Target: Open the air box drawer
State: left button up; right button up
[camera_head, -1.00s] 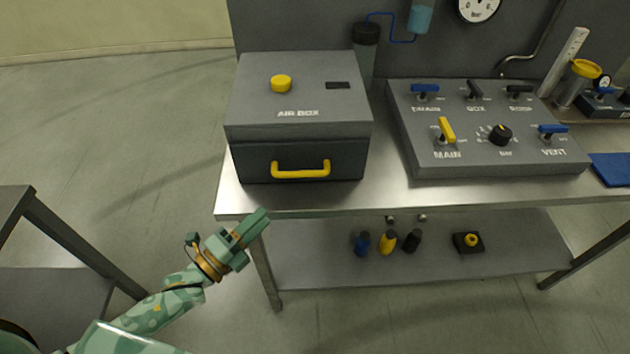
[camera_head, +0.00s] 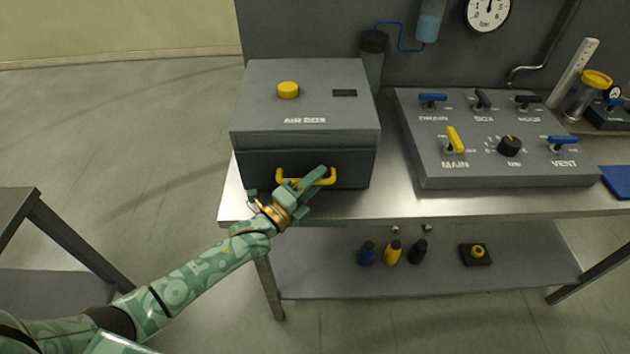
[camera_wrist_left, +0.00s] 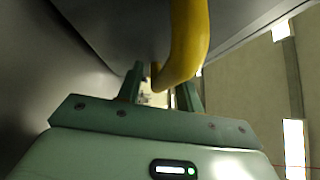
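The grey air box (camera_head: 305,105) stands on the left end of the steel bench. Its dark drawer front (camera_head: 352,170) looks shut. A yellow bar handle (camera_head: 326,181) is on the drawer front. My left gripper (camera_head: 301,181) is at the handle and covers part of it in the head view. In the left wrist view, its two fingers (camera_wrist_left: 162,88) stand apart, open. The curved yellow handle (camera_wrist_left: 190,40) comes down close to the fingertips, overlapping the right finger. I cannot tell whether it touches them. My right gripper is not in view.
A switch panel (camera_head: 480,165) stands right of the air box on the bench (camera_head: 400,203). A yellow knob (camera_head: 288,90) is on the box top. The lower shelf (camera_head: 330,280) holds several small items. A grey table (camera_head: 50,230) is at left.

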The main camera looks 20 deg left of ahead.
pick_arm(q)
grip_shut()
jog(key=shift+s+d+p, duration=0.1)
jog(key=shift+s+p, duration=0.25)
jog(key=shift+s, duration=0.15)
jog(key=s+d+p, duration=0.2)
jog(key=s, duration=0.7)
jog(key=s+d+p, duration=0.3)
jog(key=s, duration=0.6)
jog(key=shift+s+d, duration=0.15)
jog(key=shift+s, duration=0.1)
jog(key=shift+f, duration=0.1)
grip_release()
